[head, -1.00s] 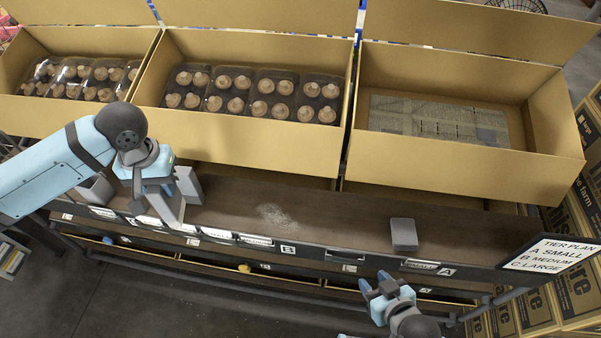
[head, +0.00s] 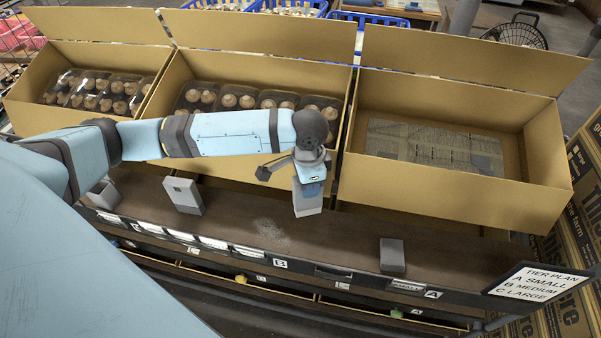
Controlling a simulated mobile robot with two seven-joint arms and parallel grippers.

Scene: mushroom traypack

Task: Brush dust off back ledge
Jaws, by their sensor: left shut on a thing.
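The brown ledge (head: 350,232) runs in front of the cardboard boxes in the head view. A pale patch of dust (head: 270,231) lies on it near the middle. My left gripper (head: 308,186) is shut on a grey block-shaped tool (head: 307,203), which points down just behind and right of the dust. The tool's lower end is close to the ledge; I cannot tell whether it touches. The tool's bristles, if any, are not distinguishable. My right gripper is out of view.
A grey upright block (head: 183,195) stands left on the ledge and another grey block (head: 392,256) stands right. The box rims (head: 440,176) stand behind. The left and middle boxes hold mushroom trays. A tier plan sign (head: 538,282) is at the right front.

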